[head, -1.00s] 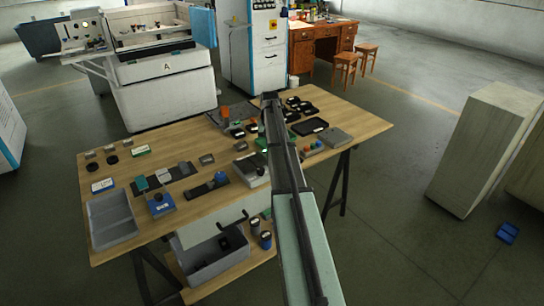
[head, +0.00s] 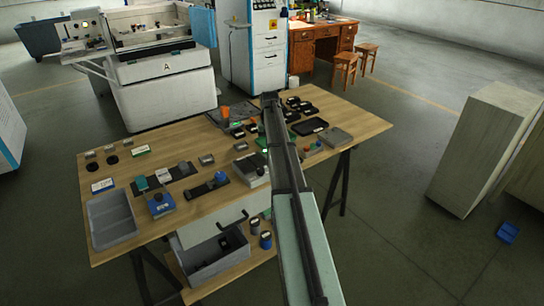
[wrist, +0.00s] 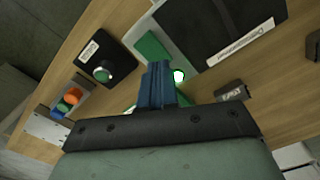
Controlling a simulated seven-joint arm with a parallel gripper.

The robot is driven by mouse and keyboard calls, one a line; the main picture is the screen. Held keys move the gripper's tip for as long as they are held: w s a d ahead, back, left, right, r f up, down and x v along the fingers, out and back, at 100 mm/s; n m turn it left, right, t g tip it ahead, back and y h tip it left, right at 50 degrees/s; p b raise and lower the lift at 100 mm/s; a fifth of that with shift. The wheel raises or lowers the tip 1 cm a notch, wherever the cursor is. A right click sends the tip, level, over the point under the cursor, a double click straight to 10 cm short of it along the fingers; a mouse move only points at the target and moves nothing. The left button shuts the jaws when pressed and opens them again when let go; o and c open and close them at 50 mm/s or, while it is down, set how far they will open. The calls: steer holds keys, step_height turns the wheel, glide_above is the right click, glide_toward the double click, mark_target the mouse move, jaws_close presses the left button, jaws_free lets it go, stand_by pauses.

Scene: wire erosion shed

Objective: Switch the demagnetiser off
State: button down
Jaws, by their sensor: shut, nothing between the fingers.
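The demagnetiser (wrist: 192,45) is a grey unit with a dark top plate and a white name label, at the upper right of the wrist view. In the head view it is the grey box (head: 250,168) just left of my arm. A green part (wrist: 152,47) and a bright green-white lit spot (wrist: 179,76) show at its near edge. My gripper (wrist: 158,66) has its blue fingers shut and empty, beside the lit spot. The fingers hide part of that edge, and I cannot tell whether they touch it. My arm hides the gripper in the head view.
A black box with a green knob (wrist: 103,73) and a box with coloured buttons (wrist: 69,100) lie left in the wrist view. A small dark labelled block (wrist: 232,91) is to the right. A grey tray (head: 112,218) stands at the wooden bench's left end.

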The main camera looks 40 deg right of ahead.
steer(key=shift+f, duration=0.95)
stand_by(1.2)
steer(key=shift+r, duration=3.5)
